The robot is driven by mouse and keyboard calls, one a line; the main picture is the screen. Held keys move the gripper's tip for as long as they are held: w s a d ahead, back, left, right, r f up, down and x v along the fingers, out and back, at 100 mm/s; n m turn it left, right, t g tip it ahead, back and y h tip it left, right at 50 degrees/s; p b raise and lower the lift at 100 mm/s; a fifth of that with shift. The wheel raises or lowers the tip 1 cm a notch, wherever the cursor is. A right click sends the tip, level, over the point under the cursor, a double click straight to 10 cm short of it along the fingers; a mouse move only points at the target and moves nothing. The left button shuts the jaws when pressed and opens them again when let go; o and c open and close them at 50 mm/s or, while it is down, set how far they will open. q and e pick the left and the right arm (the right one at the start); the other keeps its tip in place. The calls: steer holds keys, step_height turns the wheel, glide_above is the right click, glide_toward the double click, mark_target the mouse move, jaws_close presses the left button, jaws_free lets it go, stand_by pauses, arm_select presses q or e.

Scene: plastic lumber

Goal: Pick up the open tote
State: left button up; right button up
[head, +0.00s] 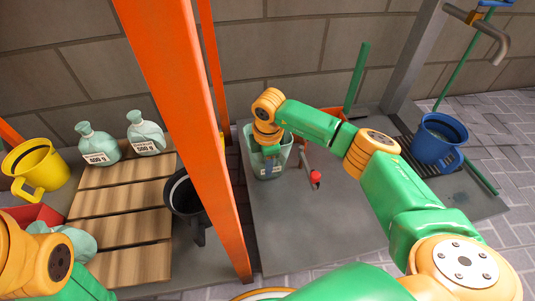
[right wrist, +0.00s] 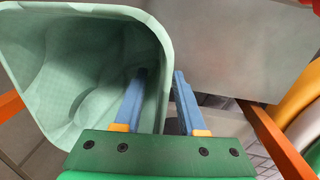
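The open tote (head: 284,158) is a pale green, open-topped container with a white label, standing on the grey surface in the middle of the head view. In the right wrist view the tote (right wrist: 60,75) fills the upper left, and I look into its empty-looking inside. My right gripper (right wrist: 160,74) is open, with one blue finger inside the tote and the other outside its wall, the rim lying between them. In the head view the right gripper (head: 271,160) reaches down at the tote, partly covering it. My left arm shows at the lower left; its gripper is out of view.
An orange post (head: 190,120) stands left of the tote. A dark pitcher (head: 184,195), a wooden slatted pallet (head: 125,228), pale green bottles (head: 98,146) and a yellow mug (head: 36,167) are farther left. A red-knobbed tap (head: 315,178) is right of the tote; a blue bucket (head: 437,140) stands far right.

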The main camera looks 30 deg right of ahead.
steer(key=shift+f, duration=0.15)
jaws_close()
stand_by(1.5)
